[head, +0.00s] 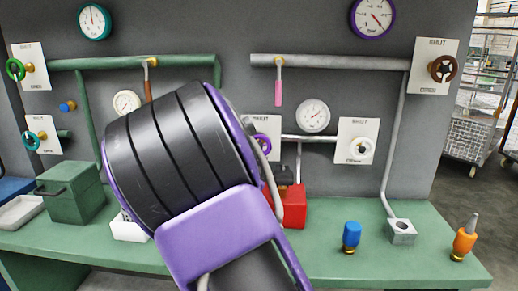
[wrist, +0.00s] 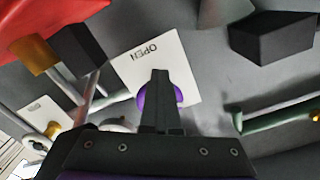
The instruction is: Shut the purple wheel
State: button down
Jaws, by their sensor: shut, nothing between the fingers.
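The purple wheel (head: 263,151) is on a white plate (head: 277,123) on the grey wall; my arm hides its left part in the head view. In the wrist view the purple wheel (wrist: 178,94) shows on both sides of my fingers, which cover its middle. Its plate (wrist: 185,60) shows the word OPEN, upside down in that view. My gripper (wrist: 160,73) is shut and empty, with its fingers in front of the wheel. Whether they touch it I cannot tell.
A red box (head: 294,207) with a black top stands on the green bench (head: 330,265) below the wheel. A white wheel (head: 361,150) and a gauge (head: 313,115) are to the right. A blue-capped item (head: 351,235) stands on the bench.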

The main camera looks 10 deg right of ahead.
jog(key=shift+w+a+r, duration=0.15)
jog(key=shift+a+r, duration=0.2)
jog(key=shift+a, duration=0.05)
jog(key=shift+a+r, duration=0.1)
jog(key=shift+w+a+r, duration=0.1)
jog(key=shift+a+r, duration=0.1)
jog(key=shift+r, duration=0.2)
dwell(0.3)
jog(key=shift+a, duration=0.1)
jog(key=v, duration=0.6)
jog(key=shift+a+f, duration=0.3)
jog(key=shift+a, duration=0.05)
jog(key=shift+w, duration=0.15)
